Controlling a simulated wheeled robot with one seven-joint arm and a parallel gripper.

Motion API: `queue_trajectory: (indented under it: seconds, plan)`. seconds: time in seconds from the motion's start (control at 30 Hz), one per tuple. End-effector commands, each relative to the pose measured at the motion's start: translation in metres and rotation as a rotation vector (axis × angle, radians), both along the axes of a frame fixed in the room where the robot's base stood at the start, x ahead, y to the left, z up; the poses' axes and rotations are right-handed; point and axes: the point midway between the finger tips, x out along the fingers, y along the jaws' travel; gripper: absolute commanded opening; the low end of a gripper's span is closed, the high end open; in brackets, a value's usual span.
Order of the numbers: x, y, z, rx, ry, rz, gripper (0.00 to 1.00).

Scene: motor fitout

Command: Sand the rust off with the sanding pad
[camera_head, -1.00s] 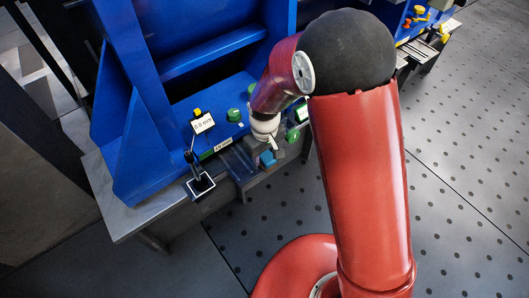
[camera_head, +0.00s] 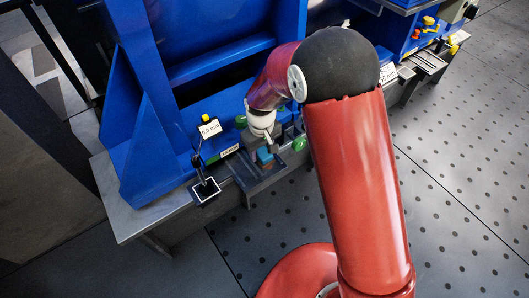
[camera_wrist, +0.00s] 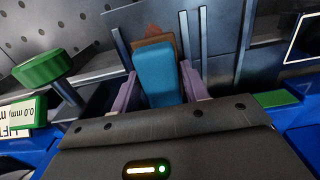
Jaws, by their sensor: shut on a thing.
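The sanding pad is a blue block (camera_wrist: 156,76) between the pale purple fingers of my gripper (camera_wrist: 160,88) in the wrist view. My gripper is shut on it. The pad is over a grey metal plate (camera_wrist: 222,38), and a brown rust patch (camera_wrist: 152,33) shows around its far end. The rest of the patch is hidden under the pad. I cannot tell if the pad touches the plate. In the head view, my gripper (camera_head: 262,142) is low at the bench's front edge, with the blue pad (camera_head: 265,154) below it and the plate (camera_head: 250,184) around it.
A small gauge stand (camera_head: 205,190) with a 0.0 mm display (camera_head: 209,130) stands left of the plate. A green knob (camera_wrist: 44,68) is close to my gripper's left side in the wrist view. A large blue frame (camera_head: 150,120) rises behind. The perforated floor (camera_head: 460,190) is clear at right.

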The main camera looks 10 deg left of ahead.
Motion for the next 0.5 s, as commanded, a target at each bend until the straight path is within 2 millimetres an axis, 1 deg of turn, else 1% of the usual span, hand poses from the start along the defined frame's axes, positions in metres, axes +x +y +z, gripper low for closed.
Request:
queue_trajectory:
  seconds: [0.03,0.17,0.5]
  plan:
    - [0.002,0.003,-0.001,0.004,-0.003,0.000,0.27]
    - [0.001,0.002,-0.001,0.004,-0.003,-0.001,0.27]
    - [-0.013,-0.015,0.001,0.002,-0.001,0.000,0.27]
